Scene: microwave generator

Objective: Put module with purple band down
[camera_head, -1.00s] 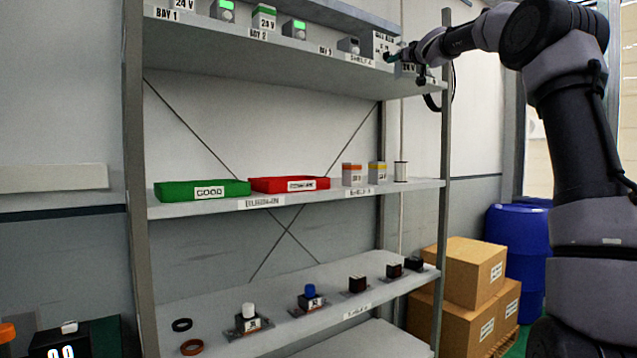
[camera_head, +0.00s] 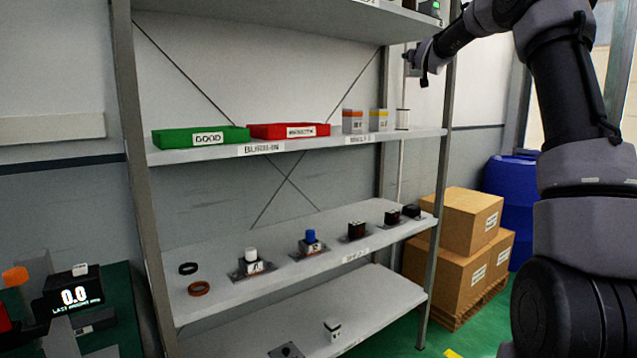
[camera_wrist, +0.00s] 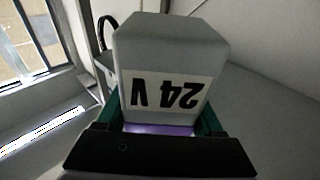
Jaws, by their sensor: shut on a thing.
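The module with the purple band (camera_wrist: 170,45) fills the middle of the wrist view. It is a pale grey block with a "24 V" label upside down in the picture and a purple band at its near end. My gripper (camera_wrist: 160,122) is shut on it, with green fingers at both sides of the band end. In the head view my gripper (camera_head: 411,60) is at the upper right, in front of the rack's right post. It appears above the middle shelf (camera_head: 215,152); the module is too small to make out there.
On the middle shelf are a green GOOD tray (camera_head: 170,140), a red tray (camera_head: 262,132), two banded modules (camera_head: 353,121) and a white spool (camera_head: 402,119). The lower shelf (camera_head: 215,255) holds rings and several small parts. Boxes (camera_head: 470,222) and a blue barrel (camera_head: 511,200) stand right.

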